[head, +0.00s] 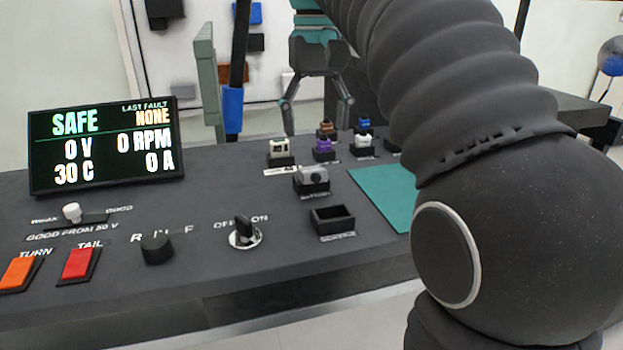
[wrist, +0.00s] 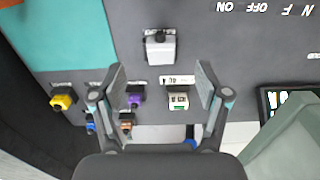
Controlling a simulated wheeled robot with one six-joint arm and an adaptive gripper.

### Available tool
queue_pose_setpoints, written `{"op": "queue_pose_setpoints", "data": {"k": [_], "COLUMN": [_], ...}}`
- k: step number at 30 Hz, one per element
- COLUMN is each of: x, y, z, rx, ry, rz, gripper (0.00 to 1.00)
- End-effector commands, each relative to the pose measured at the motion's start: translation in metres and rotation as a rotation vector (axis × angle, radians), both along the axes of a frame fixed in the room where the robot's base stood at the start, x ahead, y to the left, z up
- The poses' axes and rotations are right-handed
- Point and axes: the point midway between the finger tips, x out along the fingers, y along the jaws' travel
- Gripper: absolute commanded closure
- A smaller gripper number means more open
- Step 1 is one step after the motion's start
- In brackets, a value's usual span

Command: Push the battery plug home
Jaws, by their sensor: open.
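The grey plug (head: 311,175) sits in a black socket at the front of the plug group. The label below it is blurred but looks like "BATTERY". In the wrist view the grey plug (wrist: 160,48) is upper middle, beyond the fingertips. I cannot tell how deep it sits. My gripper (head: 317,112) is open and empty, pointing down above and behind the plugs.
Brown (head: 326,128), blue (head: 363,124) and white (head: 362,142) plugs stand close behind. An empty black holder (head: 332,219) lies in front. A key switch (head: 244,232) and display (head: 105,145) are at left. A teal mat (head: 385,190) is clear at right.

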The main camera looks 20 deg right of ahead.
Motion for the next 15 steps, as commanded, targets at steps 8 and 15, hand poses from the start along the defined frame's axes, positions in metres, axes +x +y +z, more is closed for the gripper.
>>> {"op": "queue_pose_setpoints", "data": {"k": [8,15], "x": [0.0,0.001], "y": [-0.001,-0.001], "z": [-0.036,-0.055], "rx": [0.0,0.0], "ry": [0.0,0.0], "rz": [-0.002,-0.004], "gripper": [0.25,0.25]}}
